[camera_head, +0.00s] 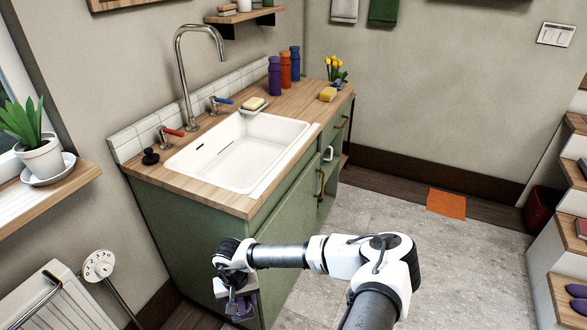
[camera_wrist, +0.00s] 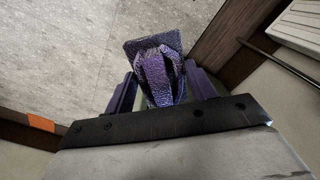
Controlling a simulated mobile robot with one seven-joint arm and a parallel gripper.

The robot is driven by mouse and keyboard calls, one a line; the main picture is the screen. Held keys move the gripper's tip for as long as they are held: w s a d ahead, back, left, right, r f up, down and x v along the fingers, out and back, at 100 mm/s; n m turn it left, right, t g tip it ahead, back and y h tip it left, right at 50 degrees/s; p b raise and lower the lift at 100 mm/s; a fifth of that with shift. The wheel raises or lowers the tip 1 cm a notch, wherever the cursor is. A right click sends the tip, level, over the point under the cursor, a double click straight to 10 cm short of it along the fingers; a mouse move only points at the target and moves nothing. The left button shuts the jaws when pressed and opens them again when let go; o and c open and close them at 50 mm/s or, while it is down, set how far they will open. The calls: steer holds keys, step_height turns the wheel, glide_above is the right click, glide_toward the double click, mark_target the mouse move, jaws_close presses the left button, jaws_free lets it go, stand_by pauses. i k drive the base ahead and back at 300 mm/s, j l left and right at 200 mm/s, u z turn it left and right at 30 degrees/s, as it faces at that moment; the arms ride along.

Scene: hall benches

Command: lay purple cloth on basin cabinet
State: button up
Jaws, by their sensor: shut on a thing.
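My gripper (camera_wrist: 160,88) is shut on the purple cloth (camera_wrist: 155,72), which is bunched between the fingers with a flat part sticking out beyond them. In the head view the purple cloth (camera_head: 240,306) hangs low at the gripper, partly hidden by the wrist. The green basin cabinet (camera_head: 285,222) has a wooden top and a white basin (camera_head: 240,150). My gripper is in front of the cabinet's near left end, below the level of its top.
On the cabinet top stand purple, orange and blue bottles (camera_head: 285,70), a soap dish (camera_head: 254,105), a yellow sponge (camera_head: 327,94), a black stopper (camera_head: 150,156) and yellow flowers (camera_head: 336,68). A tall tap (camera_head: 183,75) rises behind the basin. An orange cloth (camera_head: 446,203) lies on the floor.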

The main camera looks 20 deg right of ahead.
mark_target(299, 109)
steer(key=i+l+z, duration=0.2)
steer(key=z, duration=0.8)
steer(key=i+l+z, duration=0.15)
steer(key=z, duration=0.35)
steer(key=i+l+z, duration=0.1)
steer(key=i+z, duration=0.15)
steer(key=z, duration=0.25)
steer(key=i+u, duration=0.25)
steer(key=i, duration=0.2)
steer(key=i+l+u, duration=0.2)
steer(key=i, duration=0.2)
steer(key=i+u, duration=0.3)
steer(key=u, duration=0.15)
steer(key=i+l+u, duration=0.1)
steer(key=i+u, duration=0.35)
steer(key=k, duration=0.1)
